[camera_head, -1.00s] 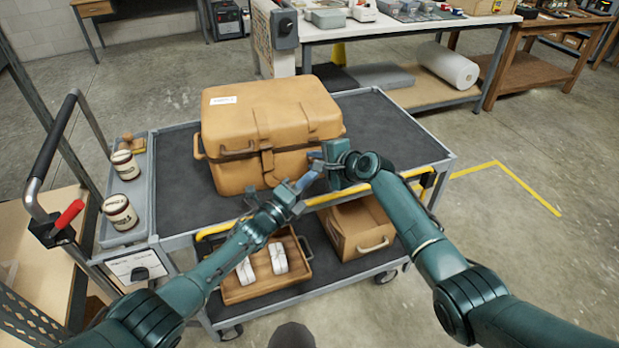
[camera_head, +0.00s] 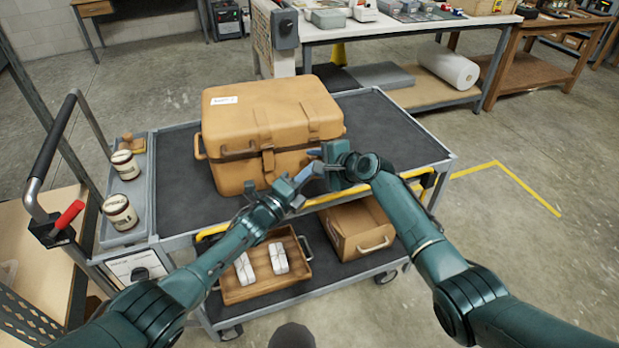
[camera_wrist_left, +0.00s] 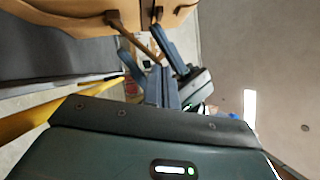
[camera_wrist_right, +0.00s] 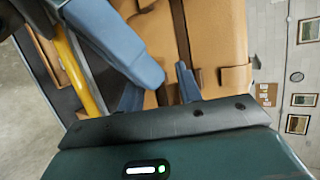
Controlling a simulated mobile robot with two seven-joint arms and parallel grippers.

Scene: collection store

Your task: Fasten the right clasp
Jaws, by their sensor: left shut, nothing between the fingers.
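The tan case (camera_head: 235,110) stands shut-looking on the cart's top, with a clasp strap (camera_head: 268,165) on its front. The right clasp area is mostly hidden behind my grippers in the head view. A brown strap (camera_wrist_left: 140,35) shows on the case in the left wrist view. A brown fitting (camera_wrist_right: 236,77) shows on the case in the right wrist view; I cannot tell which clasp it belongs to. My left gripper (camera_head: 313,172) is shut and empty, close to my right gripper (camera_head: 328,163) at the case's front right. The right gripper's fingers (camera_wrist_right: 160,90) are apart, with nothing clearly between them.
The grey cart top (camera_head: 400,130) is clear right of the case. Jars (camera_head: 120,212) stand in a side tray at left. A yellow rail (camera_head: 215,231) runs along the front.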

